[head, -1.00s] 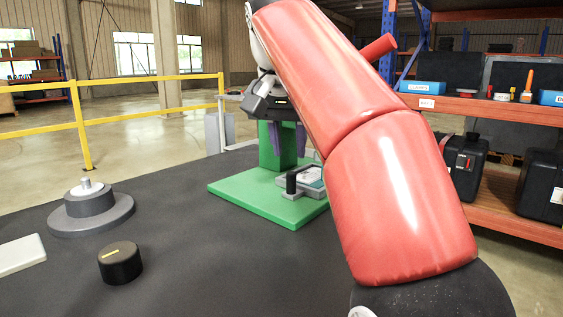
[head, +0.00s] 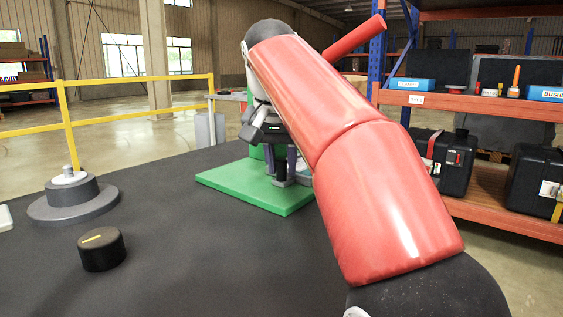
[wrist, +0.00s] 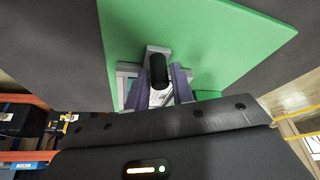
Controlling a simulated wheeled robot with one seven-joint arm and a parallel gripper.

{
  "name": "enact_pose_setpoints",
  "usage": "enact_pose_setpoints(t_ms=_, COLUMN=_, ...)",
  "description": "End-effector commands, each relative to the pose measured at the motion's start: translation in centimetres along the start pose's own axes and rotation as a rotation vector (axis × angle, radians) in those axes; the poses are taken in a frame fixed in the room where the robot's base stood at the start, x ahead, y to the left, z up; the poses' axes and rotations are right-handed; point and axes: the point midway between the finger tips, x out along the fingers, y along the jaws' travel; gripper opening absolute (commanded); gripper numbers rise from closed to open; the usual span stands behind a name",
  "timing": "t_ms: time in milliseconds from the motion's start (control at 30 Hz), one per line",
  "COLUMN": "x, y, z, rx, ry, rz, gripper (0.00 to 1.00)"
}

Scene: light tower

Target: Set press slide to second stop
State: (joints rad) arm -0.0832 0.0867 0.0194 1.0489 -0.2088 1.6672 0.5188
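The press stands on a green base plate (head: 225,180) at the back of the dark table, with a green column behind my gripper. Its grey slide frame (wrist: 157,49) carries an upright black handle (wrist: 158,72). My gripper (head: 281,160) points down over the plate. Its two purple-grey fingers are apart, one on each side of the handle; I cannot tell whether either touches it. The fingers also show in the wrist view (wrist: 161,90). My gripper and arm hide most of the slide and column in the head view, and the stops cannot be made out.
A black knob (head: 101,249) with a yellow mark sits at the table's front left. A grey round stepped base (head: 73,199) stands behind it. The table between these and the plate is clear. A yellow railing (head: 140,118) and orange shelves (head: 450,103) stand beyond the table.

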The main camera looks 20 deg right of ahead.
Motion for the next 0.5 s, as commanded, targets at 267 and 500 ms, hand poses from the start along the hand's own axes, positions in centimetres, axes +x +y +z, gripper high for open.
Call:
enact_pose_setpoints(t_ms=267, x=-0.02, y=0.00, z=0.00, rx=0.000, ry=0.000, rz=0.000, gripper=0.00)
enact_pose_setpoints(t_ms=500, x=0.03, y=0.37, z=-0.82, rx=0.002, ry=-0.001, rz=0.002, gripper=0.00)
